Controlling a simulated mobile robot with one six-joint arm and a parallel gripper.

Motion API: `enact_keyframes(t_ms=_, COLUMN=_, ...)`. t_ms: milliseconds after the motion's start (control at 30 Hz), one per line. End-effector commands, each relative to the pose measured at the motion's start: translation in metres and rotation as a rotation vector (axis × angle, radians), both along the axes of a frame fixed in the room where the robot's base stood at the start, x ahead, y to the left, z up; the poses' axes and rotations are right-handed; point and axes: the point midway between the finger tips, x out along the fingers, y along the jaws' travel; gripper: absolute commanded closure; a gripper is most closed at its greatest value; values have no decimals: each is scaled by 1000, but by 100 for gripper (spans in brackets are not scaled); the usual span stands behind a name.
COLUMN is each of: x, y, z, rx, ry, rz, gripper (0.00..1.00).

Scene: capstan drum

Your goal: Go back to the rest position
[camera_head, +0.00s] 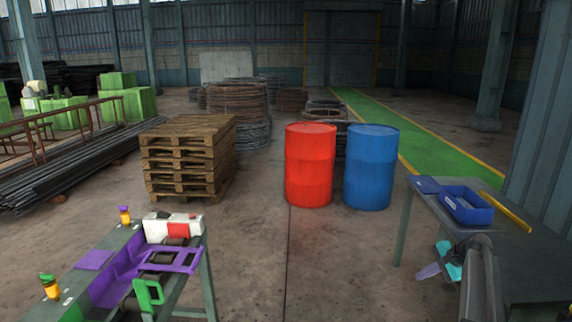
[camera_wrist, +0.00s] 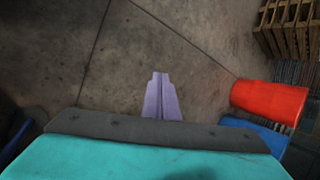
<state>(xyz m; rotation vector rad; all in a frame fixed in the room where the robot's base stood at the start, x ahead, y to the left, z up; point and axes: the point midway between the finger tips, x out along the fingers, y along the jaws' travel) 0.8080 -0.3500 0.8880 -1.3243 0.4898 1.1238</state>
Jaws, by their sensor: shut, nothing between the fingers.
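My gripper (camera_head: 428,271) is in the head view at the lower right, beside the right-hand table. It has pale purple fingers and a teal body. In the wrist view its fingers (camera_wrist: 161,98) lie together, shut and empty, above bare concrete floor. It touches nothing that I can see. Part of my grey arm hides the near side of the table.
The right table (camera_head: 404,228) carries a blue bin (camera_head: 466,205) and a yellow bar (camera_head: 507,212). The left bench (camera_head: 205,262) holds purple and green parts. A red drum (camera_head: 310,165), a blue drum (camera_head: 371,167) and stacked pallets (camera_head: 188,157) stand beyond. The floor between is clear.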

Motion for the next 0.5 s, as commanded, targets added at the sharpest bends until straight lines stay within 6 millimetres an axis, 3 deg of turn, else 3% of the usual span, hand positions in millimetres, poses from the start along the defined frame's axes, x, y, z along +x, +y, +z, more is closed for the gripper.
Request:
enact_keyframes(t_ms=33, x=-4, y=22, z=-20, rx=5, ry=21, rz=24, gripper=100)
enact_keyframes(t_ms=267, x=-24, y=103, z=-99, rx=8, ry=109, rz=130, gripper=100)
enact_keyframes(t_ms=500, x=-65, y=185, z=-177, rx=-2, ry=202, rz=253, gripper=100)
